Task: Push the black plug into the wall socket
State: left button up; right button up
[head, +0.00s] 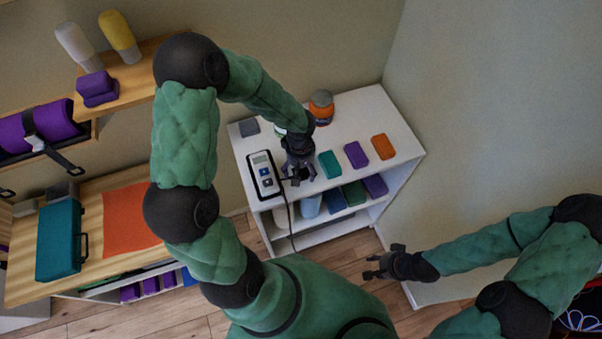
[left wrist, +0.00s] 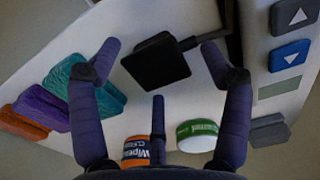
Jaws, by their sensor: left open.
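The black plug (left wrist: 155,62) shows in the left wrist view as a dark square block with a short dark stem on its right. It lies over the white shelf top between the spread fingers of my left gripper (left wrist: 150,65), with a gap to each finger. In the head view my left gripper (head: 298,177) points down over the shelf top beside the grey control unit (head: 264,173), and mostly hides the plug. My right gripper (head: 378,268) is open and empty in front of the shelf, at its right. I see no wall socket in either view.
On the white shelf (head: 372,118) stand a wipes tub (head: 321,106), a green-labelled tub (left wrist: 198,135), and teal (head: 329,164), purple (head: 356,154) and orange (head: 383,147) blocks. A dark cable (head: 291,225) hangs over its front edge. A wooden bench (head: 92,228) is at left.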

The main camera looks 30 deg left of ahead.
pick_arm(q)
jog(key=c, duration=1.1)
jog(key=shift+r, duration=0.1)
jog(key=shift+r, duration=0.65)
jog(key=s+d+r, duration=0.2)
jog(key=s+r, duration=0.1)
jog(key=s, duration=0.1)
jog(key=s+d+r+p, duration=0.1)
jog(key=s+d+r, duration=0.2)
jog(key=s+r, duration=0.1)
jog(key=s+d+r+p, duration=0.1)
jog(key=s+d+r, duration=0.1)
jog(key=s+r, duration=0.2)
jog(key=shift+d+r, duration=0.15)
jog(key=shift+r, duration=0.1)
jog(key=shift+w, duration=0.1)
